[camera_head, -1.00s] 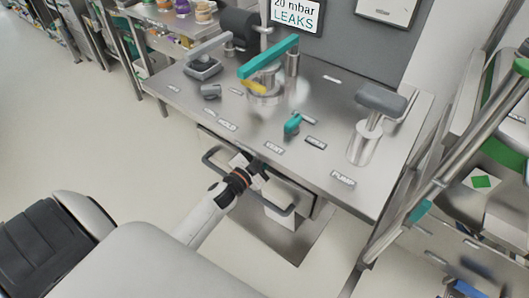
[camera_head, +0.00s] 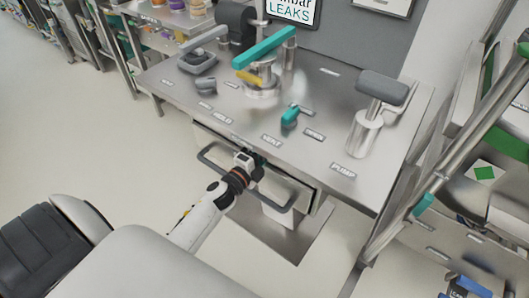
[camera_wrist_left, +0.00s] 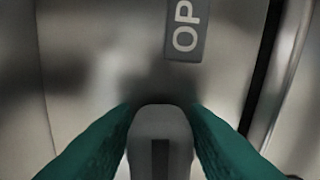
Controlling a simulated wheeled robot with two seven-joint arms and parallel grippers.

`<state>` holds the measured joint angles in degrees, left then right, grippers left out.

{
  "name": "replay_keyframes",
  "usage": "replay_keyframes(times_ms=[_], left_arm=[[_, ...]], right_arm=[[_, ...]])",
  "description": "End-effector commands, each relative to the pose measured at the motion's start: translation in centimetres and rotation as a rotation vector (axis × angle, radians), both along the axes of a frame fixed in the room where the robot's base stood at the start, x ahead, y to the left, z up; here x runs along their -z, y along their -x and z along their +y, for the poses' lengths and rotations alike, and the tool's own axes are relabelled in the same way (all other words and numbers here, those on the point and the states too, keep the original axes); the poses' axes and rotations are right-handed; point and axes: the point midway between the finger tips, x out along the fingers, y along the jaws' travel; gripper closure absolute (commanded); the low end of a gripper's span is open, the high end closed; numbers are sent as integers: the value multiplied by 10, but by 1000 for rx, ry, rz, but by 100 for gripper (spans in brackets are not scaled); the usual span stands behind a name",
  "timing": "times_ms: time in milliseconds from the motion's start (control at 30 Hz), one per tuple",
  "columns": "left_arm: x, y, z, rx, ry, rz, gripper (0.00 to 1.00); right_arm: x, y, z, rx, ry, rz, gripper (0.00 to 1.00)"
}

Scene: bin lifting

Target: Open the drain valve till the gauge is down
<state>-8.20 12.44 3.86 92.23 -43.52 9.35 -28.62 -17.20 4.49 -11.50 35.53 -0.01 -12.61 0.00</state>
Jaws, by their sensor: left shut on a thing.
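My left gripper (camera_head: 256,160) is at the front edge of the steel bench (camera_head: 215,125), close to the looped front handle. In the left wrist view its two teal fingers (camera_wrist_left: 160,125) are shut on a grey knob (camera_wrist_left: 160,118) with a dark line on its face. In the head view the knob is hidden by the gripper and bench edge. A DRAIN label (camera_head: 314,135) is on the bench top beside a small teal lever (camera_head: 290,116). I cannot make out a gauge reading. My right gripper is not in view.
The looped metal handle (camera_head: 286,207) sticks out below the bench top. A long teal lever (camera_head: 266,46), a grey-handled pump post (camera_head: 366,130) and a sign reading "LEAKS" (camera_head: 290,10) stand at the bench. A metal-framed cart (camera_head: 410,170) is at right. Floor at left is clear.

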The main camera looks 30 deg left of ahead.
Motion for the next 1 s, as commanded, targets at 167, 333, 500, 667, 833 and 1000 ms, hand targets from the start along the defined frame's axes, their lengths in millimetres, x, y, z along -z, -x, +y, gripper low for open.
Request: replay_keyframes(times_ms=[167,333,500,667,833,1000], left_arm=[[3,0,0,0,-69,-3,89],[3,0,0,0,-100,-6,90],[3,0,0,0,-110,-7,90],[3,0,0,0,-109,-7,90],[3,0,0,0,-109,-7,60],[3,0,0,0,-108,-7,56]], right_arm=[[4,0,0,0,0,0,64],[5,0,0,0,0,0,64],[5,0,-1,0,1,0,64],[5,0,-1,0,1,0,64],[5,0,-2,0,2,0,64],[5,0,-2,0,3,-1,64]])
